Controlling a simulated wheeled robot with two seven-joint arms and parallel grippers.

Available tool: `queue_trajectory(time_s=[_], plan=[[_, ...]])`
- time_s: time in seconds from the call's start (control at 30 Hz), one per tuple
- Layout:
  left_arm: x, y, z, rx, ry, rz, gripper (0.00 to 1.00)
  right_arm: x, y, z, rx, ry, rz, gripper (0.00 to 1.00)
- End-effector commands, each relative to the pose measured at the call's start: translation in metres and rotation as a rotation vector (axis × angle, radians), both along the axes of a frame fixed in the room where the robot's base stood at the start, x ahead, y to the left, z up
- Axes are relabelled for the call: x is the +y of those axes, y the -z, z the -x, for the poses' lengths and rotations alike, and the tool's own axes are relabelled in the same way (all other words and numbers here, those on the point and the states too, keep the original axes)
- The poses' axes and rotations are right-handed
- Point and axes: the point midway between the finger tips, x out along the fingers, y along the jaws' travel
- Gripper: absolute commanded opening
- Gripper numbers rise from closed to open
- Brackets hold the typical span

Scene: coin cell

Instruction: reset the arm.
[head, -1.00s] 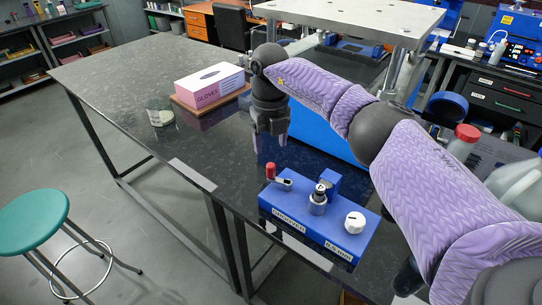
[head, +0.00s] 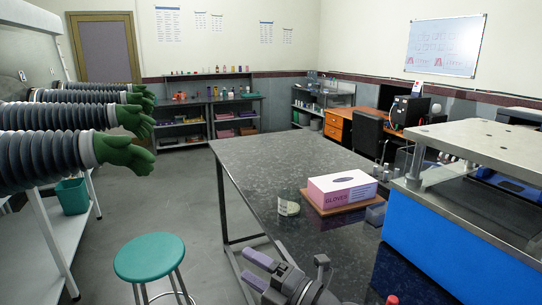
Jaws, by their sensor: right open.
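My right gripper (head: 248,267) shows at the bottom middle of the head view, in front of the near edge of the dark table (head: 270,150). Its two fingers are apart and point left, with nothing between them. Most of my right arm is below the picture. My left gripper is not in view.
A glove box (head: 342,188) on a brown board and a glass jar (head: 288,203) stand on the table beyond the gripper. A blue machine (head: 450,245) stands right. A red knob (head: 392,300) shows at the bottom. A green stool (head: 149,257) stands left. Green gloves (head: 125,152) hang at left.

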Motion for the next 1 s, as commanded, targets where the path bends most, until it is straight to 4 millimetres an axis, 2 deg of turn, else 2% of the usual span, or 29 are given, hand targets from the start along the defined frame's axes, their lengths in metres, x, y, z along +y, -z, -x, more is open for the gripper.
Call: queue_trajectory(time_s=[0.03, 0.07, 0.1, 0.17, 0.2, 0.3, 0.4, 0.5, 0.6, 0.73, 0.77, 0.87, 1.0], plan=[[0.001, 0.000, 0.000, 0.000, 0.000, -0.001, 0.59, -0.017, -0.003, 0.003, 0.115, 0.172, -0.225, 0.67], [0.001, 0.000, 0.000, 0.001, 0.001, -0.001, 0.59, -0.036, 0.001, 0.004, 0.210, 0.301, -0.356, 0.67], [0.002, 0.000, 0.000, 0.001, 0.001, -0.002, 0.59, -0.064, 0.015, 0.008, 0.352, 0.477, -0.501, 0.67], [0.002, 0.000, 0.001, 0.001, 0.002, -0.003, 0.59, -0.102, 0.048, 0.024, 0.578, 0.714, -0.650, 0.67], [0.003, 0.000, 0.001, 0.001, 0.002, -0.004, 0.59, -0.120, 0.071, 0.039, 0.713, 0.839, -0.708, 0.67], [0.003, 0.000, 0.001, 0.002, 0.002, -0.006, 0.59, -0.147, 0.114, 0.080, 0.986, 1.060, -0.771, 0.67], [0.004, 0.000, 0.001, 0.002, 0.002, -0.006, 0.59, -0.160, 0.145, 0.124, 1.211, 1.214, -0.780, 0.67], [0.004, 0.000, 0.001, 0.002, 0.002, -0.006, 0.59, -0.166, 0.165, 0.166, 1.407, 1.328, -0.763, 0.67], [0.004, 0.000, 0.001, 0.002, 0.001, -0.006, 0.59, -0.167, 0.178, 0.208, 1.587, 1.418, -0.723, 0.67], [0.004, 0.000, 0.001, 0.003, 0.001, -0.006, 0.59, -0.166, 0.184, 0.262, 1.809, 1.510, -0.650, 0.67], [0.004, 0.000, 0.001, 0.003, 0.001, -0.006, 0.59, -0.166, 0.191, 0.266, 1.832, 1.520, -0.635, 0.67], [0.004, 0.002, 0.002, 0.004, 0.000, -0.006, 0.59, -0.165, 0.228, 0.259, 1.836, 1.530, -0.619, 0.67], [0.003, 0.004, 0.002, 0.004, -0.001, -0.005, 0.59, -0.165, 0.278, 0.260, 1.852, 1.546, -0.592, 0.67]])
